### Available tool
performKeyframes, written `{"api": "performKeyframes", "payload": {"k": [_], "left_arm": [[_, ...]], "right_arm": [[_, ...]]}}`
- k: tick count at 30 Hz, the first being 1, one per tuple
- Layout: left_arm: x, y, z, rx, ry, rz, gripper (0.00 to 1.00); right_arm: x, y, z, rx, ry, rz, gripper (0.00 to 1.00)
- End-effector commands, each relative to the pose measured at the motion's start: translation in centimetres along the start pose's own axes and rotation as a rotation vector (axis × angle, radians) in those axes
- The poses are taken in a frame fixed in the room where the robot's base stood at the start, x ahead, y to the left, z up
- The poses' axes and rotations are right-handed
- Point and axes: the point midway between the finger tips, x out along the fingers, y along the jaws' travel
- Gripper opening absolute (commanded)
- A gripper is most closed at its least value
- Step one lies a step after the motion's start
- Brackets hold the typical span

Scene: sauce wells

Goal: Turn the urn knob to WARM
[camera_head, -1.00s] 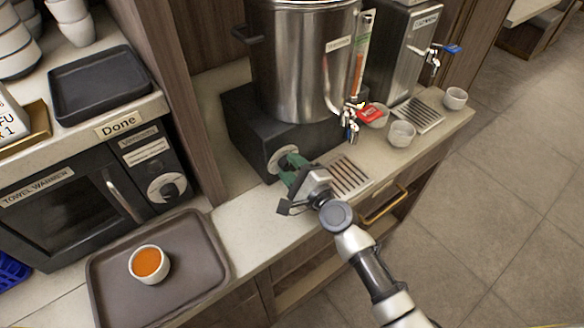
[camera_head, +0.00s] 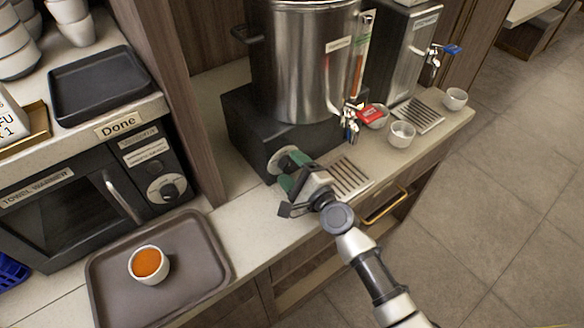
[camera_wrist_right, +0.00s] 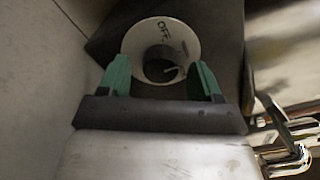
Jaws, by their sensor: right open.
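The urn (camera_head: 300,70) is a steel cylinder on a dark base (camera_head: 250,135). The urn knob (camera_wrist_right: 160,62) is dark and round on a pale dial (camera_wrist_right: 134,38) marked OFF, on the front of the base. A light mark shows on the knob's right side in the wrist view; no WARM label is readable. My right gripper (camera_wrist_right: 163,78) is open, with its green fingers on either side of the knob. Contact cannot be told. In the head view the right gripper (camera_head: 291,177) partly hides the dial (camera_head: 287,158). My left gripper is not in view.
The urn's tap (camera_head: 350,122) and a red tag (camera_head: 371,114) are to the right, above a drip grate (camera_head: 347,178). White cups (camera_head: 402,134) stand farther right. A towel warmer (camera_head: 75,208) and a tray (camera_head: 205,262) with a cup of orange sauce (camera_head: 147,262) are at left.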

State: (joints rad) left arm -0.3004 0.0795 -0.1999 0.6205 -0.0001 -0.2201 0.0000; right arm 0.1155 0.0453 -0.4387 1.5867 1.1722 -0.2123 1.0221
Motion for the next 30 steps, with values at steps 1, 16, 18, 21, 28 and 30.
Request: {"api": "performKeyframes", "payload": {"k": [1, 16, 18, 21, 28, 30], "left_arm": [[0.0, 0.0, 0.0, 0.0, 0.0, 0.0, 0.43], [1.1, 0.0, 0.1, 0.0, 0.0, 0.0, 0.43], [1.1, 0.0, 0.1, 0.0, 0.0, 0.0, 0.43], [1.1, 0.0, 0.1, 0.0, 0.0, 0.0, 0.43], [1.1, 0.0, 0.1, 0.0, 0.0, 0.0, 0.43], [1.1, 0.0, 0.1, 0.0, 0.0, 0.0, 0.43]], "right_arm": [[-0.6, 0.1, -0.1, 0.0, 0.001, 0.001, 0.64], [-9.4, 0.2, -0.1, -0.001, 0.001, 0.003, 0.64], [-10.0, 0.2, -0.1, -0.001, 0.001, 0.003, 0.64], [-10.4, 0.1, -0.1, 0.0, 0.001, 0.002, 0.64], [-10.4, 0.1, 0.0, 0.0, 0.001, 0.002, 0.64], [-10.4, 0.1, 0.0, 0.0, 0.001, 0.002, 0.64]]}}
